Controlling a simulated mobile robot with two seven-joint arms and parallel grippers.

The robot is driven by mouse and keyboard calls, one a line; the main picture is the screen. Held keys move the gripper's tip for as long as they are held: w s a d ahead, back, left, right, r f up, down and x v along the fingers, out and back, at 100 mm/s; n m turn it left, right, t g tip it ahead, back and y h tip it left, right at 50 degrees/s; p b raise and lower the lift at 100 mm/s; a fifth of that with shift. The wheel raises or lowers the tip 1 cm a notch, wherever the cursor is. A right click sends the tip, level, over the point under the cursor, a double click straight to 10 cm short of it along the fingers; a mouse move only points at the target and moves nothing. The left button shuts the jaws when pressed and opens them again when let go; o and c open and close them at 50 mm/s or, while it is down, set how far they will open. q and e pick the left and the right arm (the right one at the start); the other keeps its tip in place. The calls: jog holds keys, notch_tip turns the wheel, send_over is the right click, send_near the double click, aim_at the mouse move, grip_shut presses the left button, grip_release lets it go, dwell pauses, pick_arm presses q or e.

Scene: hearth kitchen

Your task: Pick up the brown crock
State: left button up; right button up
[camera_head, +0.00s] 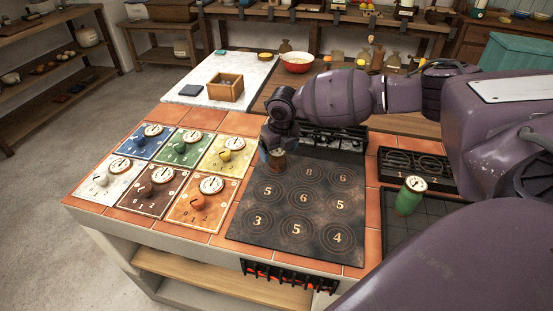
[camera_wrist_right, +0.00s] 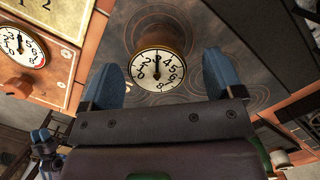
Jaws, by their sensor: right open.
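The brown crock (camera_head: 278,160) stands on the dark hob plate with numbered rings (camera_head: 295,242), at its back left. In the right wrist view the crock (camera_wrist_right: 165,38) has a white dial face with black numerals, and its brown body shows behind the dial. My right gripper (camera_head: 272,152) is at the crock, partly covering it in the head view. In the wrist view its two blue fingers (camera_wrist_right: 164,82) are open, one on each side of the dial. They look apart from the crock. What seems to be my left gripper (camera_wrist_right: 42,136) shows small at the lower left of the wrist view.
Coloured tiles with dials and knobs (camera_head: 150,190) lie left of the plate. A green crock (camera_head: 409,196) stands on a dark grid tray (camera_head: 425,218) at right. A wooden box (camera_head: 225,88) and a red-rimmed bowl (camera_head: 297,62) are behind. My right arm spans the plate's back right.

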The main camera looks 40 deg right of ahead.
jog(key=f, duration=0.3)
jog(key=shift+w+a+f, duration=0.1)
jog(key=shift+w+f, duration=0.05)
jog(key=shift+w, duration=0.15)
jog(key=c, duration=1.3)
